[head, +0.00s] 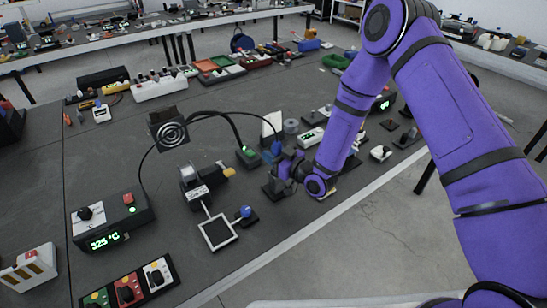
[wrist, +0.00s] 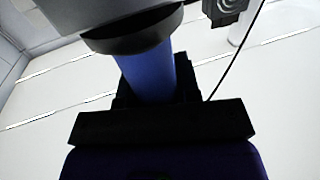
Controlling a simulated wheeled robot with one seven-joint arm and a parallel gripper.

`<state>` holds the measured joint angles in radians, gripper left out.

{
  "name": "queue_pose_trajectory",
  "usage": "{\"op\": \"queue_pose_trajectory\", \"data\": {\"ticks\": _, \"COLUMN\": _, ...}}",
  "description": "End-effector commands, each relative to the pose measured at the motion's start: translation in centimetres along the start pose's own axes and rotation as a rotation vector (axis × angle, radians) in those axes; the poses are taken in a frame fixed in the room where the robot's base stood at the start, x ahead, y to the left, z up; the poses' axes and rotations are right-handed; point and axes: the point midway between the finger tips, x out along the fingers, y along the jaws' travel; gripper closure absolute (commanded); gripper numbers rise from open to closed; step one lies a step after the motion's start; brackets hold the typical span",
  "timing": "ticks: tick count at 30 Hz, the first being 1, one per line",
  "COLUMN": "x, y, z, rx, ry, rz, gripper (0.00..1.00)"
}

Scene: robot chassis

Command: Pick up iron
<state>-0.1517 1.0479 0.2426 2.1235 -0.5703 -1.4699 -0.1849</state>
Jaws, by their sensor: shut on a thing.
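The iron has a blue handle (head: 277,147), seen small above my gripper in the head view. In the wrist view the blue handle (wrist: 148,72) stands between the dark fingers, with a wide dark collar and a grey body above it. My gripper (head: 288,168) is shut on the handle over the dark tabletop, near its front edge. In the wrist view my gripper (wrist: 155,90) fills the lower middle. A thin black cable arcs over toward the iron in the head view. The iron's tip is not clearly visible.
A dark block-like stand (head: 275,188) is just below my gripper. A black station (head: 112,222) with a green display is at left, and a round-grilled fan (head: 168,130) stands mid-table. Small devices crowd around my forearm. Bare tabletop (head: 95,150) lies at left.

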Motion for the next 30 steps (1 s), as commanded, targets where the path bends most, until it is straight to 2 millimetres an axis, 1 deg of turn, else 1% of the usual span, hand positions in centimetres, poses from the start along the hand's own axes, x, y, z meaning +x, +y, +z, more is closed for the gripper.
{"op": "queue_pose_trajectory", "data": {"ticks": 5, "x": 0.0, "y": 0.0, "z": -1.7, "rx": -0.002, "ry": 0.003, "rz": 0.0, "gripper": 0.9}}
{"op": "queue_pose_trajectory", "data": {"ticks": 18, "x": 0.0, "y": 0.1, "z": -7.2, "rx": -0.002, "ry": 0.003, "rz": 0.001, "gripper": 0.9}}
{"op": "queue_pose_trajectory", "data": {"ticks": 24, "x": 0.0, "y": 0.0, "z": -8.9, "rx": -0.002, "ry": 0.002, "rz": 0.0, "gripper": 0.9}}
{"op": "queue_pose_trajectory", "data": {"ticks": 30, "x": 0.0, "y": 0.0, "z": -9.7, "rx": -0.001, "ry": 0.002, "rz": 0.0, "gripper": 0.9}}
